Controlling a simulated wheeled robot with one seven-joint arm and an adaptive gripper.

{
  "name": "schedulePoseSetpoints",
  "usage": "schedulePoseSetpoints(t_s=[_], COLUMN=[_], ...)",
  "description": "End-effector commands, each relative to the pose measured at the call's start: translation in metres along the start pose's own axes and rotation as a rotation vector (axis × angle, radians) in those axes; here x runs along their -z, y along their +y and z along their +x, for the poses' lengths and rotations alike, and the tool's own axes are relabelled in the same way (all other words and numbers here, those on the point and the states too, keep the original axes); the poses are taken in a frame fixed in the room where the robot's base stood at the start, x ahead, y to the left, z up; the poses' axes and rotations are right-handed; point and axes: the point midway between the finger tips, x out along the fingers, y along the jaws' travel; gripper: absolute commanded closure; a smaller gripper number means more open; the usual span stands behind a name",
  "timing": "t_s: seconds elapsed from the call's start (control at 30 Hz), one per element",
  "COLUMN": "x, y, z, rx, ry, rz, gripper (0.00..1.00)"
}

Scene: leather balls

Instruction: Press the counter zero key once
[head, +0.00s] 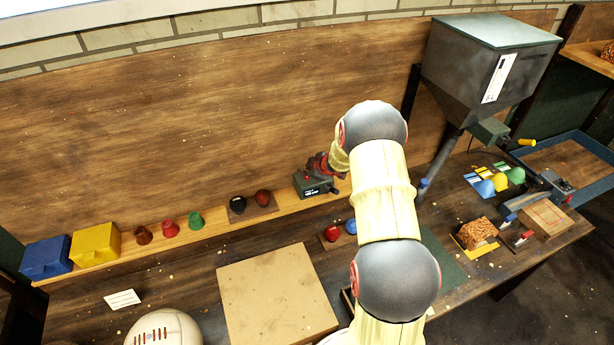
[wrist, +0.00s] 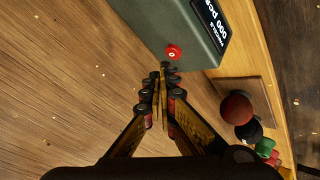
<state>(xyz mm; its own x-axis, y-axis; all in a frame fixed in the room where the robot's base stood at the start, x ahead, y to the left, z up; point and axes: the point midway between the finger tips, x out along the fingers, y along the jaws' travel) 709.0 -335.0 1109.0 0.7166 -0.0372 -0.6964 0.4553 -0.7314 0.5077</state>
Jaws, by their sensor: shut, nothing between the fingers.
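The counter (head: 314,185) is a dark grey-green box on the narrow wooden shelf against the back board. In the wrist view the counter (wrist: 170,22) fills the top, with a display (wrist: 211,20) that seems to read 000 pcs. Its zero key (wrist: 173,53) is a red round button marked 0. My gripper (wrist: 165,68) is shut and empty, its fingertips close to the red key; whether they touch it I cannot tell. In the head view my gripper (head: 322,168) is at the counter, partly hidden by my arm.
On the shelf left of the counter are a small board (head: 251,213) with a black and a dark red ball, several coloured cups (head: 169,229), a yellow box (head: 96,245) and a blue box (head: 46,258). A grey hopper (head: 487,62) stands at the right. A bare tan board (head: 277,295) lies on the bench.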

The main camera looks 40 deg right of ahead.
Motion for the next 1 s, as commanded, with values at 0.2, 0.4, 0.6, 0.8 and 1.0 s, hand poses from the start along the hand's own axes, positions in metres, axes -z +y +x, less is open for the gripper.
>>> schedulePoseSetpoints(t_s=[0.2,0.4,0.6,0.8,1.0], x=[-0.001,0.003,0.013,0.022,0.026], y=[-0.001,0.003,0.013,0.022,0.025], z=[0.001,-0.005,-0.018,-0.03,-0.035], rx=[0.001,0.001,0.0,0.001,0.001], ry=[0.0,0.0,0.0,0.0,0.0], rz=[0.0,0.0,0.001,0.001,0.001], gripper=[1.0,1.0,1.0,1.0,1.0])
